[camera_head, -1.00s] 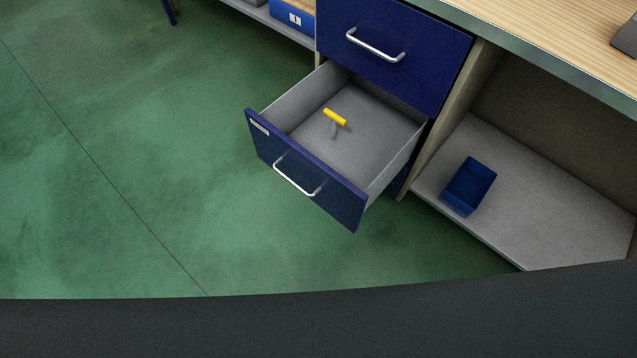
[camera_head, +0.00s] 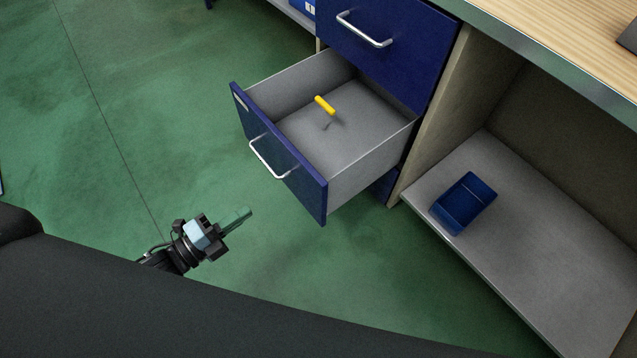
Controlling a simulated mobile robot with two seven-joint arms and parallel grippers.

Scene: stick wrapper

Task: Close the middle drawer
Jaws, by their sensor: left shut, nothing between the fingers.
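The middle drawer (camera_head: 283,160) is pulled out of the blue cabinet, with its silver handle (camera_head: 270,162) on the front panel. A yellow-handled tool (camera_head: 325,105) lies inside on the grey drawer floor. My left gripper (camera_head: 244,214) is in the lower left, in front of the drawer and apart from it. Its fingers are shut with nothing between them and point toward the upper right. My right gripper is not in view.
A closed blue drawer (camera_head: 420,50) with a silver handle is above. To the right, a grey shelf (camera_head: 520,230) holds a blue bin (camera_head: 464,203) under a wooden worktop (camera_head: 560,40). Green floor (camera_head: 130,130) is clear left of the drawer.

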